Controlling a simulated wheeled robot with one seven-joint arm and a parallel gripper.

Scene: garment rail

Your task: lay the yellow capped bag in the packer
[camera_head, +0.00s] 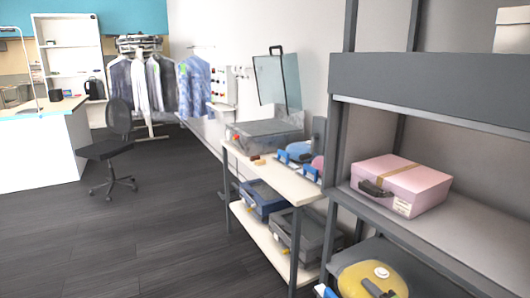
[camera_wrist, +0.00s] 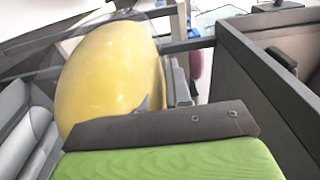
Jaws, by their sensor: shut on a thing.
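In the wrist view a large yellow rounded body (camera_wrist: 110,75) stands close behind a dark grey strip and a green surface. My gripper (camera_wrist: 160,138) shows there close up, shut on the bag; the exact grip is hard to make out. A grey see-through case (camera_head: 262,134) on the white table, with a clear panel raised behind it, may be the packer; I cannot tell for sure.
A pink box (camera_head: 400,184) sits on the rack shelf above the bag. Blue holders (camera_head: 296,157) stand on the white table (camera_head: 268,176). Dark cases (camera_head: 300,238) fill its lower shelf. A chair (camera_head: 112,145) stands at the left. The dark floor (camera_head: 150,235) is clear.

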